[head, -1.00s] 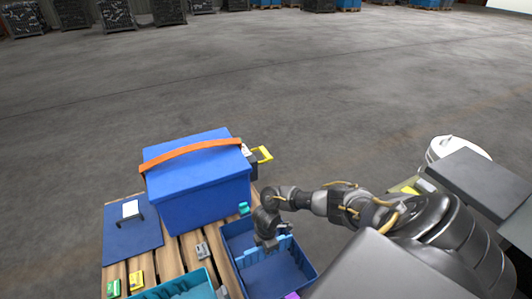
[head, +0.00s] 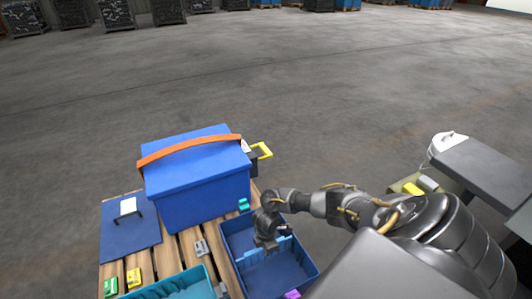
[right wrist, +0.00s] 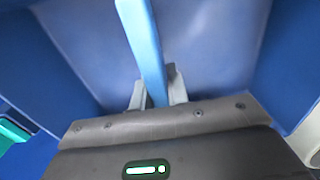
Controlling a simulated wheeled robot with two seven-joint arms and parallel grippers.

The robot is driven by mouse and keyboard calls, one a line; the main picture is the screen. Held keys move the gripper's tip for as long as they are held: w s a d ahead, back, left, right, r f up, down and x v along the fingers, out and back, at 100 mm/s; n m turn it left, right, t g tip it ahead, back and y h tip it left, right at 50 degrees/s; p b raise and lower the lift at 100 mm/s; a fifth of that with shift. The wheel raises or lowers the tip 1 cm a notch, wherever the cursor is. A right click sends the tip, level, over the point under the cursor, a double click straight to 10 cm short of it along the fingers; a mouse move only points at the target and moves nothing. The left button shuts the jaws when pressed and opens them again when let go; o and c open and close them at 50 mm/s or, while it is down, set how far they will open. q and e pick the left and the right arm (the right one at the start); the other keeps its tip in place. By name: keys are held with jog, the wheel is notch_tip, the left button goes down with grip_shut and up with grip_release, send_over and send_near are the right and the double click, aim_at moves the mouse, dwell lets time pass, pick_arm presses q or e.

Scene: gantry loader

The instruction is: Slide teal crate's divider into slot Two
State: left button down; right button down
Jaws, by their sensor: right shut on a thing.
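The teal crate (head: 197,279) is at the bottom edge of the head view, partly cut off, and its inside is mostly out of view. My right gripper (head: 268,244) reaches down into a dark blue crate (head: 225,252) to the right of the teal one. It is shut on a light blue divider (head: 283,247). In the right wrist view the divider (right wrist: 143,45) stands on edge between the fingers, above or at the blue crate floor; contact is unclear. No slot labels are readable. My left gripper is not in view.
A large blue box (head: 205,195) with an orange strap (head: 190,148) stands behind the crates on a wooden pallet (head: 182,250). A blue panel (head: 130,232), a yellow block (head: 134,277) and a green block (head: 110,287) lie to the left. Open floor lies beyond.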

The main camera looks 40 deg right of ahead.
jog(key=shift+f+b, duration=0.45)
jog(key=shift+f, duration=0.25)
grip_release()
dwell(0.3)
jog(key=shift+r, duration=0.15)
jog(key=shift+r+p, duration=3.45)
jog(key=shift+p, duration=0.5)
jog(key=shift+a, duration=0.1)
